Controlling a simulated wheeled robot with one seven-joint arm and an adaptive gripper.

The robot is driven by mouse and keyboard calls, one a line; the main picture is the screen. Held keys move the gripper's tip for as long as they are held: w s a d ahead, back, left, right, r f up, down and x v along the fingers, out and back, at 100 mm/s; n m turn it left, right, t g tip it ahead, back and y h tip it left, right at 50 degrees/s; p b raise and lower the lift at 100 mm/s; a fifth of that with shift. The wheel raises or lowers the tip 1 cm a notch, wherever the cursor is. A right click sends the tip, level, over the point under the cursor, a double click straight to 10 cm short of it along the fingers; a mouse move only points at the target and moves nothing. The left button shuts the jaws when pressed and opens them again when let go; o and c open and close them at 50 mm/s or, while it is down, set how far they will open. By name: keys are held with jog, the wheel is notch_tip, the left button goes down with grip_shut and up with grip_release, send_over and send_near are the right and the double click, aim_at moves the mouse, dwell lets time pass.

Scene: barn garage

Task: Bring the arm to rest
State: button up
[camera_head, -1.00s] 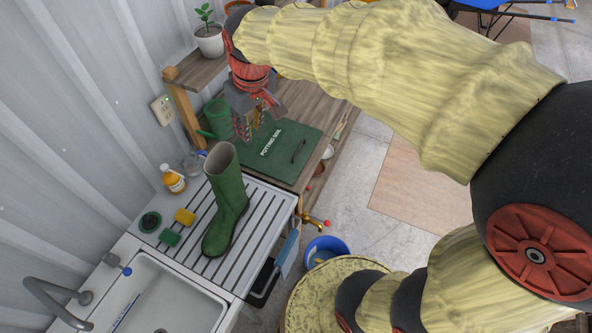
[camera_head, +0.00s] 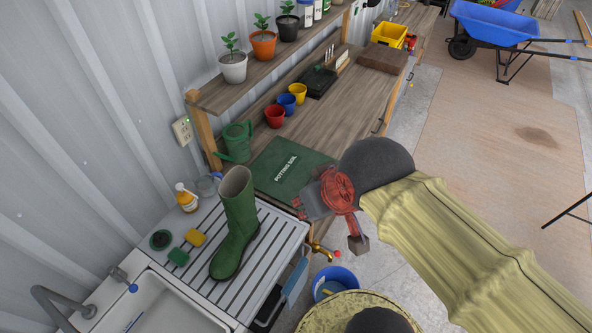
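My gripper (camera_head: 303,206) is at the middle of the view, beside the right edge of the green potting soil bag (camera_head: 268,160). It is small, partly turned away and seen from above, so whether its fingers are open or shut is unclear. I see nothing clearly held in it. My arm comes in from the lower right, with its yellow-sleeved link sloping up to a dark elbow and a red wrist.
A green boot (camera_head: 235,220) stands on the drainboard (camera_head: 262,262) beside the sink (camera_head: 160,303). A brass tap (camera_head: 318,248) and blue bucket (camera_head: 334,282) are near my gripper. The wooden bench (camera_head: 345,110) holds small pots. Open floor (camera_head: 480,140) lies to the right.

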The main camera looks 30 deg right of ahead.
notch_tip(320, 180, down, 26)
jog(key=b, duration=2.5)
jog(key=shift+b, duration=0.4)
